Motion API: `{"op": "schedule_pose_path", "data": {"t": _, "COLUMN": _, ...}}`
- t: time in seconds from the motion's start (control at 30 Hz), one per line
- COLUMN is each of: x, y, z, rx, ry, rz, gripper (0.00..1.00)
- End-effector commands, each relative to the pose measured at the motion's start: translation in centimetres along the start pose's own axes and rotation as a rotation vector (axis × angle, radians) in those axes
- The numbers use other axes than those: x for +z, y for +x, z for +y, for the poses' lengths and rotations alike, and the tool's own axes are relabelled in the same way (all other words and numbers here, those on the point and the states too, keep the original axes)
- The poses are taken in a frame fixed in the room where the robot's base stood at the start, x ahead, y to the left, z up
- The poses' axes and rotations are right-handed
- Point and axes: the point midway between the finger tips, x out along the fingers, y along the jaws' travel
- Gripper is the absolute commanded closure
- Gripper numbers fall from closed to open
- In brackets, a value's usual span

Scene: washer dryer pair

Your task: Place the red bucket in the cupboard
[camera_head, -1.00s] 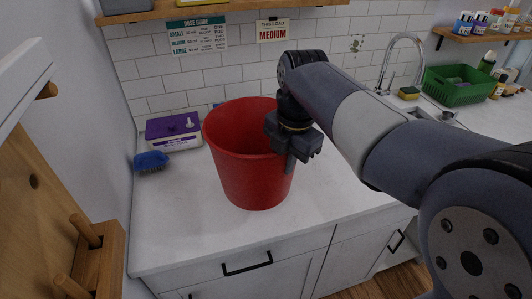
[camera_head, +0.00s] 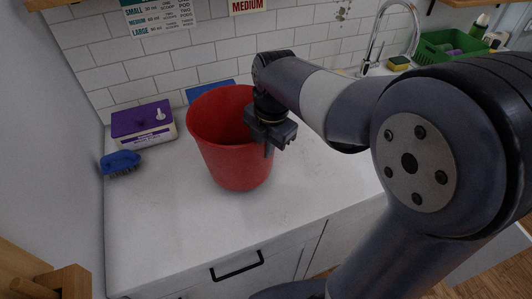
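The red bucket (camera_head: 228,150) is upright over the white counter, left of the middle in the head view. My gripper (camera_head: 268,140) is at its right rim, with a finger on the outside wall; the inner finger is hidden. It appears shut on the rim. I cannot tell whether the bucket's base touches the counter. White cupboard fronts (camera_head: 290,262) run below the counter, one with a black handle (camera_head: 237,266). A pale panel (camera_head: 488,252) juts out at the lower right, perhaps an open cupboard door. The cupboard's inside is hidden.
A purple-lidded box (camera_head: 143,122) and a blue brush (camera_head: 120,163) lie left of the bucket. A blue item (camera_head: 212,91) is behind it. A tap (camera_head: 378,35), a sponge (camera_head: 398,63) and a green basket (camera_head: 448,47) stand at the right. The counter's front is clear.

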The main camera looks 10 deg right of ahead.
Motion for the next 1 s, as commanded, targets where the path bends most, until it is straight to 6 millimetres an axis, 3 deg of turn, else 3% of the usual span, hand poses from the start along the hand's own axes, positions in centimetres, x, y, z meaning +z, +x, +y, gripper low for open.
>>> {"op": "schedule_pose_path", "data": {"t": 0.2, "x": 0.0, "y": 2.5, "z": -0.2, "rx": 0.000, "ry": 0.000, "rz": 0.001, "gripper": 1.00}}
{"op": "schedule_pose_path", "data": {"t": 0.6, "x": 0.0, "y": 3.1, "z": -0.3, "rx": 0.001, "ry": 0.000, "rz": 0.000, "gripper": 1.00}}
{"op": "schedule_pose_path", "data": {"t": 0.87, "x": 0.0, "y": 3.0, "z": -0.3, "rx": -0.001, "ry": 0.000, "rz": 0.001, "gripper": 0.76}}
{"op": "schedule_pose_path", "data": {"t": 1.0, "x": 0.0, "y": 3.0, "z": -0.3, "rx": -0.001, "ry": 0.000, "rz": 0.001, "gripper": 0.76}}
